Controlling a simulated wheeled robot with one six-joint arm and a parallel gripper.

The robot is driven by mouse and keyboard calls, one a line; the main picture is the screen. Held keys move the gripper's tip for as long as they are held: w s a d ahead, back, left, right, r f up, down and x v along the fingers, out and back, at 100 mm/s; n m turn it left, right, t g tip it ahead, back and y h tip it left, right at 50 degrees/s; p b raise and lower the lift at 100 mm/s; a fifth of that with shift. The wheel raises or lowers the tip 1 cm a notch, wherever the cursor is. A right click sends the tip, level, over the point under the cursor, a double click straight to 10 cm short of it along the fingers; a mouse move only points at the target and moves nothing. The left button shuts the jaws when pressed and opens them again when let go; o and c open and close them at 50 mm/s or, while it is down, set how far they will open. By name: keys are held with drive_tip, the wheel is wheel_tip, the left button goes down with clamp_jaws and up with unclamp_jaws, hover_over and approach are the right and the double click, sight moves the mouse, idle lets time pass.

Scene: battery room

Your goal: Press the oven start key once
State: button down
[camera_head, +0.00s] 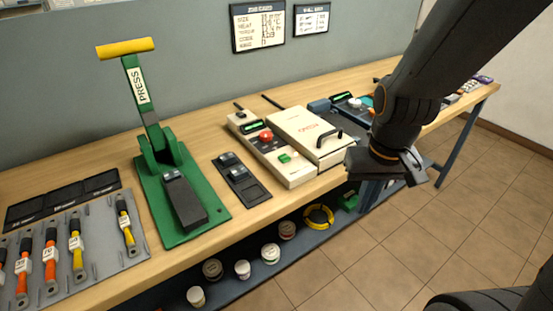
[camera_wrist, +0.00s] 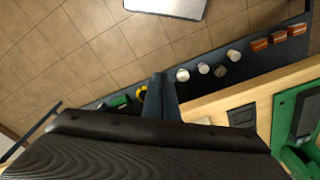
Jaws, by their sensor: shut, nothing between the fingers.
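The oven (camera_head: 300,122) is a cream box with a black handle on its lid, standing on the bench in the middle of the head view. Its front-left panel carries a green key (camera_head: 285,158), a red knob (camera_head: 266,136) and a small dark display (camera_head: 252,127). The key's lettering is too small to read. My gripper (camera_head: 414,167) is shut and empty, right of the oven and apart from it, over the bench's front edge. It also shows in the wrist view (camera_wrist: 160,96), where the oven and key are not visible.
A green lever press (camera_head: 156,150) and a dark tray (camera_head: 241,179) stand left of the oven. A tool board (camera_head: 92,262) lies farther left. The lower shelf holds several jars (camera_head: 242,269) and a yellow coil (camera_head: 318,216). Tiled floor (camera_head: 400,265) lies open in front.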

drive_tip(key=w+d+r+n+t+p, duration=0.1)
drive_tip(key=w+r+n+t+p, duration=0.15)
drive_tip(key=w, duration=0.45)
wheel_tip(320, 180, up, 5)
drive_tip(key=n+t+y+p, duration=0.3)
drive_tip(key=n+y+p, duration=0.45)
drive_tip(key=n, duration=0.85)
hover_over(288, 159)
drive_tip(key=shift+h+p, duration=0.3)
drive_tip(key=shift+h, duration=0.15)
wheel_tip(288, 159, down, 6)
drive_tip(key=b, duration=0.7)
drive_tip(key=shift+f, duration=0.1)
drive_tip(key=shift+f+b, duration=1.05)
drive_tip(key=shift+f, duration=0.25)
